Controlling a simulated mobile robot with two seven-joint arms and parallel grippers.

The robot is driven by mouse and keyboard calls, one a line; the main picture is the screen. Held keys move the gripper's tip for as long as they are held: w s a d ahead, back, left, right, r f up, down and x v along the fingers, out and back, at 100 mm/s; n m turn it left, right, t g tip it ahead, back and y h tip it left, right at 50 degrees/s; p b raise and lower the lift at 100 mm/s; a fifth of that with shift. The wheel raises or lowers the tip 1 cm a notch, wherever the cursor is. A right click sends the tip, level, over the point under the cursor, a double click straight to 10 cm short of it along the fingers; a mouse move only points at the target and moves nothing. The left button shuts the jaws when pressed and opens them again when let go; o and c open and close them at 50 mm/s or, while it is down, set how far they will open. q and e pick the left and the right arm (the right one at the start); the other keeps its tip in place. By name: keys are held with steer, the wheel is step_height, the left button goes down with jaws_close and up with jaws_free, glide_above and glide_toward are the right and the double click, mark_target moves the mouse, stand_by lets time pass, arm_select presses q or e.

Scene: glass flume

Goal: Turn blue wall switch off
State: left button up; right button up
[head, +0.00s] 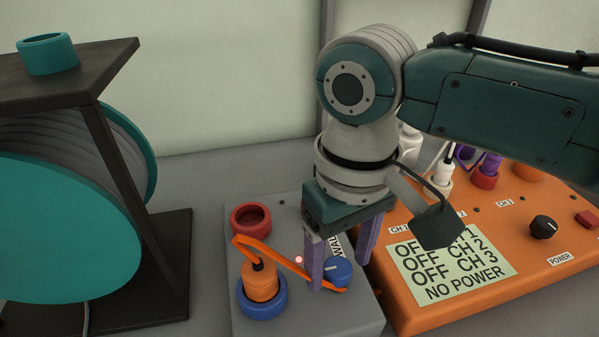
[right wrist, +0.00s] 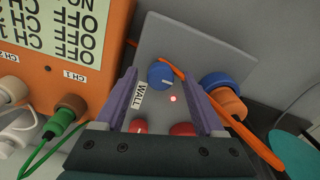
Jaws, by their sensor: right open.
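The blue wall switch (head: 338,272) is a round knob with a white mark, on a grey box (head: 355,318) beside a WALL label. A small red lamp (head: 299,260) glows near it. My right gripper (head: 337,276) points down over the box, open, with its purple fingers on either side of the knob. In the right wrist view the knob (right wrist: 162,75) shows between the fingertips; contact cannot be told. My left gripper is not in view.
An orange cable (head: 275,257) runs from an orange plug (head: 261,281) in a blue socket past the switch. A red socket (head: 250,219) sits behind. An orange power box (head: 430,317) stands right, with its display reading OFF and NO POWER. A teal reel (head: 60,235) stands left.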

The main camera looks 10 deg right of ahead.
jaws_close()
stand_by(0.6)
